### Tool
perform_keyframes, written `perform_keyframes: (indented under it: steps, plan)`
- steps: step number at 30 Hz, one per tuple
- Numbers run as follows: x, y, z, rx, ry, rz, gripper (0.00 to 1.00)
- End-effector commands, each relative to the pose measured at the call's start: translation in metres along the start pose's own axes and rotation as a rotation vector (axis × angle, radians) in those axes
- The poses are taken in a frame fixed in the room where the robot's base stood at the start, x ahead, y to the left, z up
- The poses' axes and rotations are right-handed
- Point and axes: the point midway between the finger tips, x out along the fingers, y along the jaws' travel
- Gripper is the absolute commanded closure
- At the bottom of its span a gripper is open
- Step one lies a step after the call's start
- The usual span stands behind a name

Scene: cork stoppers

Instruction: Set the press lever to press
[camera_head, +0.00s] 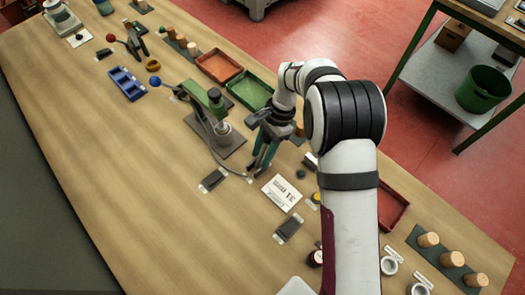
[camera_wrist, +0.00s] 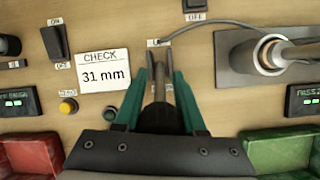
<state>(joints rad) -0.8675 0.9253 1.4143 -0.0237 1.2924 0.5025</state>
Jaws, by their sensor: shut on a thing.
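The press (camera_head: 215,115), with a green column and blue-knobbed arm, stands on a dark plate left of my gripper (camera_head: 257,170) in the head view. A dark press lever (camera_wrist: 159,85) lies between the teal fingers of my gripper (camera_wrist: 160,78) in the wrist view. The gripper is shut on this lever. A small label (camera_wrist: 156,43) sits beyond its end, its letters too small to read surely; another beside the lever is mostly covered. The fingers hide the lever in the head view, so its exact setting is hard to tell.
A "CHECK 31 mm" card (camera_wrist: 103,72) lies left of the fingers, with an ON/OFF switch (camera_wrist: 55,42) beyond. A yellow button (camera_wrist: 68,106) is nearby. A grey cable (camera_wrist: 200,25) runs to the press side. Red (camera_wrist: 30,145) and green (camera_wrist: 275,152) trays flank the gripper.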

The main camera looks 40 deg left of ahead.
Motion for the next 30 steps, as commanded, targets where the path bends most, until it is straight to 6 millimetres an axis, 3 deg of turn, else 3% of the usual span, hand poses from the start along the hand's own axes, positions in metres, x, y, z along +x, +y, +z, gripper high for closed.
perform_keyframes:
  steps: [30]
  plan:
    - [0.0003,-0.0004,-0.0036,0.003,-0.036,0.008,1.0]
